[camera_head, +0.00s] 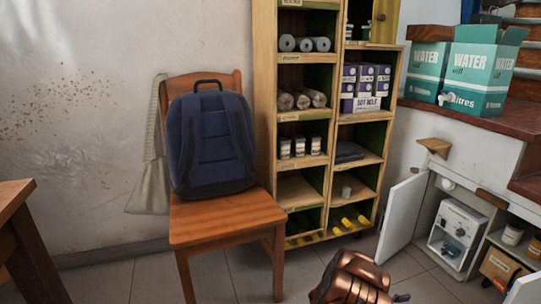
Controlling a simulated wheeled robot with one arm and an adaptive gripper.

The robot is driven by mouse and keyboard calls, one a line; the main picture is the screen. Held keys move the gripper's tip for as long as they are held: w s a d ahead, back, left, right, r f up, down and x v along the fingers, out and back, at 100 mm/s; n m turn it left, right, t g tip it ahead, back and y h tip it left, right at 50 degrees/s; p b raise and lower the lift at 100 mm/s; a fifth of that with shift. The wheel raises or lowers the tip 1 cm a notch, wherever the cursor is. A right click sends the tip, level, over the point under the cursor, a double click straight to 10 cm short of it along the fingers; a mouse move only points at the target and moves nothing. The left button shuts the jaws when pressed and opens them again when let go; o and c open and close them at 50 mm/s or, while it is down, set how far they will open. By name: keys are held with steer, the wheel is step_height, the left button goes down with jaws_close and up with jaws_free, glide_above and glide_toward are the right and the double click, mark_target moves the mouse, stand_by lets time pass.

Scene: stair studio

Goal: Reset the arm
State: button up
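Part of my copper-coloured arm (350,280) rises from the bottom edge, right of centre, over the tiled floor. The frame's bottom edge cuts it off. A small dark piece shows just to its right, at the bottom edge. I cannot make out gripper fingertips, and nothing held is visible.
A wooden chair (228,217) with a blue backpack (212,142) stands left of centre. A wooden shelf unit (263,95) is behind my arm. An open white cabinet door (401,217) juts out at right. A table (22,235) is at left. Water boxes (478,73) stand on the counter.

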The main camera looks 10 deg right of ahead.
steer(key=w+a+r+n+t+y+p, duration=0.3)
steer(key=w+a+r+t+y+p, duration=0.65)
steer(key=w+a+r, duration=0.85)
steer(key=s+a+r+n+y+p, duration=0.2)
steer(key=a+r+n+y+p, duration=0.75)
steer(key=a+r, duration=1.45)
steer(key=s+a+r+n+g+y+p, duration=0.2)
steer(key=s+r+p, duration=0.6)
steer(key=r, duration=0.1)
steer(key=s+a+r+n+g+y+p, duration=0.1)
steer(key=s+a+r+n+g+p, duration=0.15)
steer(key=s+r+p, duration=0.55)
steer(key=s+d+r+g+h+p, duration=0.1)
steer(key=s+d+r+p, duration=0.3)
steer(key=s, duration=0.6)
steer(key=s+d+r+g+h+p, duration=0.2)
steer(key=s+d+r+g+p, duration=0.2)
steer(key=s, duration=0.7)
steer(key=s+d+r+g+h+p, duration=0.1)
steer(key=s+d+r+g+p, duration=0.1)
steer(key=s+d+r+p, duration=0.2)
steer(key=s+d+r, duration=0.1)
steer(key=s+r, duration=0.2)
steer(key=s, duration=0.4)
steer(key=shift+s+d+n+h+p, duration=0.2)
steer(key=shift+n+h+p, duration=0.1)
steer(key=shift+n+p, duration=0.1)
